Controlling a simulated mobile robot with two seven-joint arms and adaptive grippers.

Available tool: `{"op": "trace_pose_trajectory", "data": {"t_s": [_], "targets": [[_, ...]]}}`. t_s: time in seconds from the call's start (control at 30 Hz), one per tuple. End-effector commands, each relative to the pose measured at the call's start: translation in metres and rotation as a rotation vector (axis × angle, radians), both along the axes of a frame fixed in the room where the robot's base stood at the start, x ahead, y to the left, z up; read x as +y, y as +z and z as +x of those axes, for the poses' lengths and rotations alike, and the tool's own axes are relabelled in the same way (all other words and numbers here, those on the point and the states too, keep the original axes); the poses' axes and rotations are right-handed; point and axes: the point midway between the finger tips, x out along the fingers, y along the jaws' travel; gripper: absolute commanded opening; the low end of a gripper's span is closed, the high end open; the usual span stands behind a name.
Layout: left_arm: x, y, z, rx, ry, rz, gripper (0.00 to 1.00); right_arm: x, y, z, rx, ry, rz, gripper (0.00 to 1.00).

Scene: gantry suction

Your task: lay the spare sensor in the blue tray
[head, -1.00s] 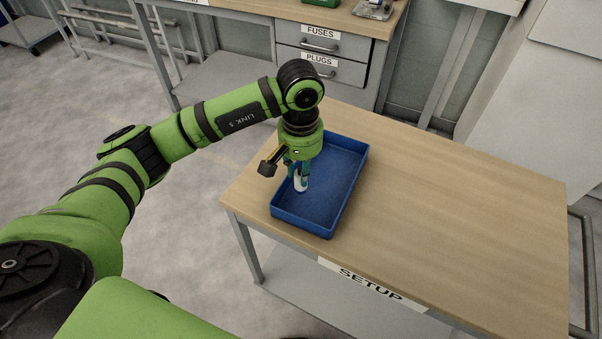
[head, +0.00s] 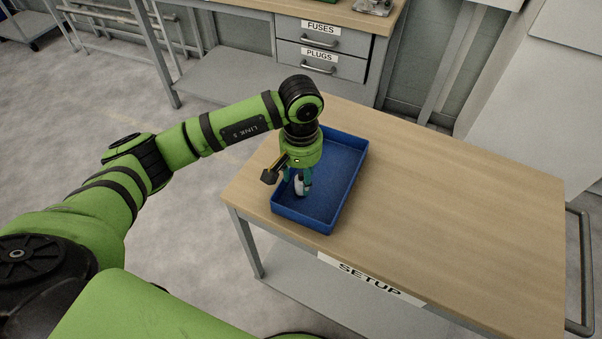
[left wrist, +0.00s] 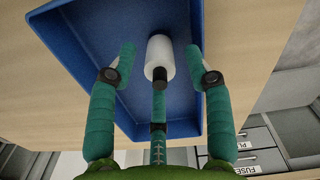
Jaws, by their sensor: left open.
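The blue tray (head: 347,195) sits on the wooden table top, and its floor and walls also show in the left wrist view (left wrist: 80,40). The spare sensor, a white cylinder (head: 299,188) with a dark end, is inside the tray's outline. In the left wrist view the sensor (left wrist: 159,55) is between my spread fingers, with gaps at the two side fingers. My left gripper (head: 298,184) is open low in the tray, around the sensor. I cannot tell whether the third finger touches the sensor. My right gripper is not in view.
The table (head: 440,210) is clear to the right of the tray. A SETUP label (head: 370,279) is on its front edge. Behind stands a bench with drawers (head: 320,62) marked FUSES and PLUGS.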

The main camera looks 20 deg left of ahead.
Motion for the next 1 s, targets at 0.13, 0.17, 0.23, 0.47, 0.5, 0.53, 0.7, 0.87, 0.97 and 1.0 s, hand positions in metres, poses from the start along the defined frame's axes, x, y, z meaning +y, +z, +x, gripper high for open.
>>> {"op": "trace_pose_trajectory", "data": {"t_s": [0.13, 0.17, 0.23, 0.47, 0.5, 0.53, 0.7, 0.87, 0.97, 1.0], "targets": [[0.000, 0.006, 0.000, 0.001, 0.000, -0.001, 0.51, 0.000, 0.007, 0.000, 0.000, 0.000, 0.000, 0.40], [0.000, 0.007, 0.001, -0.003, 0.000, -0.001, 0.51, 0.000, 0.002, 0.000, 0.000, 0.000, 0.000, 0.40], [0.000, 0.017, 0.002, -0.005, -0.001, -0.001, 0.51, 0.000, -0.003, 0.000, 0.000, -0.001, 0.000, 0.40], [0.000, 0.067, 0.002, -0.007, -0.001, -0.001, 0.51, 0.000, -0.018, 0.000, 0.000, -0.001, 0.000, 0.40], [0.000, 0.075, 0.001, -0.007, -0.002, 0.000, 0.51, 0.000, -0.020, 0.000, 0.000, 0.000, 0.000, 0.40], [0.000, 0.082, 0.002, -0.007, 0.000, 0.000, 0.51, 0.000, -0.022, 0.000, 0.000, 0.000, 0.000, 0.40], [0.000, 0.109, 0.001, -0.003, 0.000, -0.001, 0.51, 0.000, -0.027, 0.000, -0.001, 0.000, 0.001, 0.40], [0.000, 0.121, 0.000, 0.000, 0.000, -0.001, 0.51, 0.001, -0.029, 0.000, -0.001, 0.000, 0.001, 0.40], [0.000, 0.123, 0.000, 0.000, 0.000, -0.001, 0.51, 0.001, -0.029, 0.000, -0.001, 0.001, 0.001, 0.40], [0.000, 0.123, 0.000, 0.000, 0.000, -0.001, 0.51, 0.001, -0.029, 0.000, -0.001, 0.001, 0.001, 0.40]]}}
